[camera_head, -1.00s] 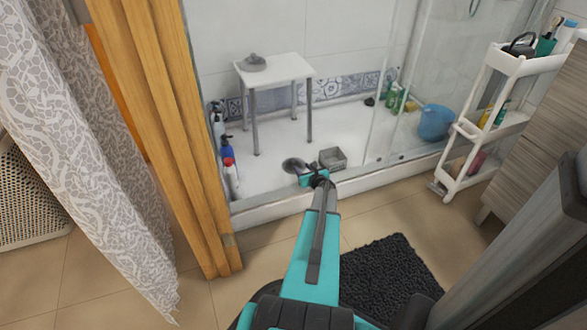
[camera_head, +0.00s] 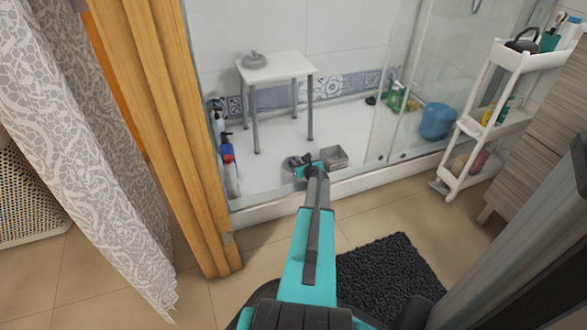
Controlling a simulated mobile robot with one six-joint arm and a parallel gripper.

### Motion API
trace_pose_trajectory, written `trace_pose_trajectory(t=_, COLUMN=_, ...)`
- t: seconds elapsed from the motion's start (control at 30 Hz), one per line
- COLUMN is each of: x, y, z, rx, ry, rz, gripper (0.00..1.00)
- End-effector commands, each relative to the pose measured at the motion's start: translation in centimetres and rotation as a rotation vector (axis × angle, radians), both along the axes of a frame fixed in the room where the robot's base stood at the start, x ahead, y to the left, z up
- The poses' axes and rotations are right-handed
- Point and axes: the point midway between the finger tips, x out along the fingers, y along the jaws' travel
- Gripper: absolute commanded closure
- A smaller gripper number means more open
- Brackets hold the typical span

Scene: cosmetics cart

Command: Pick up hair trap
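My arm reaches forward over the shower sill, with the gripper at the disc's near right side in the picture. I cannot tell whether the gripper touches the disc, or whether its fingers are open or shut.
Bottles (camera_head: 230,175) line the wooden door frame (camera_head: 170,140) at left. A blue bucket (camera_head: 437,121) and a white shelf cart (camera_head: 475,130) are at right. A dark mat (camera_head: 385,275) lies in front.

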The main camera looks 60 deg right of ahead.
Motion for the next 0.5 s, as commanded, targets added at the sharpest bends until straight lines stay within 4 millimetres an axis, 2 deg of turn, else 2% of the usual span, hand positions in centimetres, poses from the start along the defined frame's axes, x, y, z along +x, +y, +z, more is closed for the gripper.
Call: trace_pose_trajectory(t=0.5, x=0.37, y=-0.36, z=-0.35, rx=0.000, ry=0.000, rz=-0.001, gripper=0.61)
